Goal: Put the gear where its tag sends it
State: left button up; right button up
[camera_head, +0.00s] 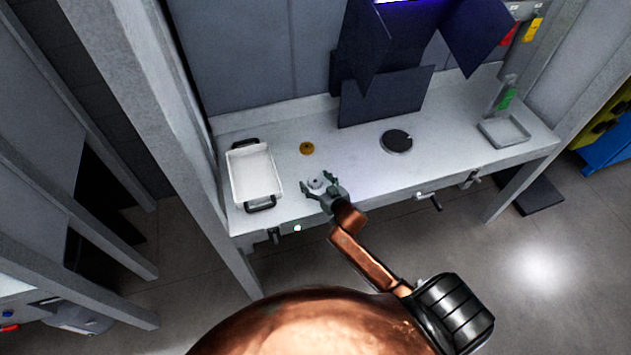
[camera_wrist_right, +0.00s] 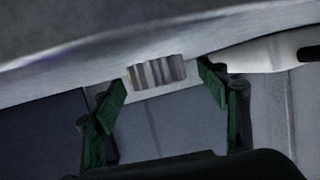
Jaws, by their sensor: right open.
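A small grey toothed gear (camera_head: 316,182) sits on the pale workbench near its front edge, right of the white tray. Its ridged side shows in the wrist view (camera_wrist_right: 157,72). My right gripper (camera_head: 318,185) is open at the gear, with its fingers toward either side of it. In the wrist view the green fingertips of my right gripper (camera_wrist_right: 162,80) stand apart, with the gear beyond the gap and not clamped. No tag on the gear can be made out. My left gripper is out of view.
A white tray (camera_head: 237,184) with black handles is left of the gear. A brass-coloured disc (camera_head: 307,148) lies behind it. A dark round plate (camera_head: 397,148), a shallow grey tray (camera_head: 492,135) and a green-marked bottle (camera_head: 507,97) are farther right. Dark panels (camera_head: 385,97) stand at the back.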

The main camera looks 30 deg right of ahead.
jog(key=shift+p+v, duration=0.75)
jog(key=shift+v, duration=0.2)
jog(key=shift+p+v, duration=1.85)
jog(key=shift+v, duration=0.7)
